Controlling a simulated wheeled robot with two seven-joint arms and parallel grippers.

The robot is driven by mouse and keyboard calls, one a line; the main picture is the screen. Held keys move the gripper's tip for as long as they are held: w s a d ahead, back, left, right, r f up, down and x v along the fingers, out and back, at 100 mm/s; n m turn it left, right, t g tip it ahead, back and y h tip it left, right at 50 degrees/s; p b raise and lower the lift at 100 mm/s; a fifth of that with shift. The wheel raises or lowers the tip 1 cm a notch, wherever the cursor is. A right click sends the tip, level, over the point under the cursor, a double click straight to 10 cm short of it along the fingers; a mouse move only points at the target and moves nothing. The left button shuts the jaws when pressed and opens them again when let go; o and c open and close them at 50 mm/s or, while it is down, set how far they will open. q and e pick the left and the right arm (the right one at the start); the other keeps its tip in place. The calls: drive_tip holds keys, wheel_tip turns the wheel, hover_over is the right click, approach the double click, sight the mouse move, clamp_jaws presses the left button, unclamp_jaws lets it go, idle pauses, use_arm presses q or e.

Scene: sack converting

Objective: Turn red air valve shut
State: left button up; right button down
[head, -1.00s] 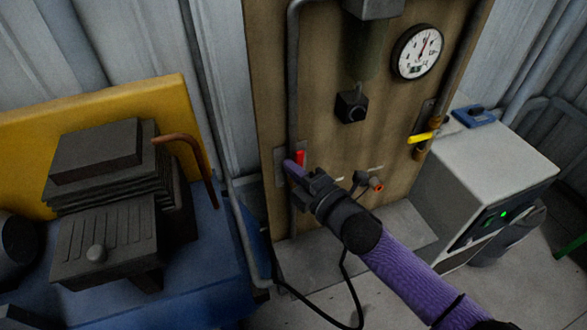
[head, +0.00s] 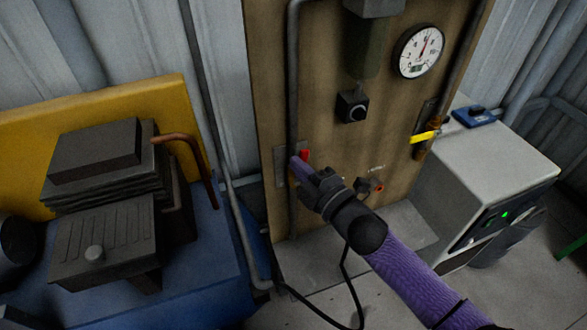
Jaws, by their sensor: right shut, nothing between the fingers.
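The red valve handle (head: 304,155) shows as a small red piece on the left pipe of the wooden panel. The rest of it is hidden behind my right gripper. My right gripper (head: 297,165) comes in from the lower right on a purple-sleeved arm, with its fingertips just below and left of the red handle. It is shut with nothing between its fingers. I cannot tell whether it touches the handle. My left gripper is not in view.
A yellow-handled valve (head: 423,137) is on the right pipe. A round gauge (head: 418,51) and a black regulator (head: 352,106) are on the panel (head: 325,130). A white cabinet (head: 497,160) stands right. A blue machine (head: 190,265) stands left. A black hose crosses below.

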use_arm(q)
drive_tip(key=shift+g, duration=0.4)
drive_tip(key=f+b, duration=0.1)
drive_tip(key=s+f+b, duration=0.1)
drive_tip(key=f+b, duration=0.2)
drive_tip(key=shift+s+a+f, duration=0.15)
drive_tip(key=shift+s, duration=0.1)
use_arm(e)
drive_tip(key=w+d+f+m+t+h, duration=0.1)
drive_tip(key=d+f+m+t+h, duration=0.1)
drive_tip(key=m, duration=0.7)
drive_tip(key=w+d+f+m+t+h, duration=0.1)
drive_tip(key=d+f+m+t+h, duration=0.1)
drive_tip(key=m, duration=0.8)
drive_tip(key=shift+d+f+t+h, duration=0.25)
drive_tip(key=shift+d+t+h, duration=0.05)
drive_tip(key=shift+d+t, duration=0.55)
drive_tip(key=shift+d, duration=0.1)
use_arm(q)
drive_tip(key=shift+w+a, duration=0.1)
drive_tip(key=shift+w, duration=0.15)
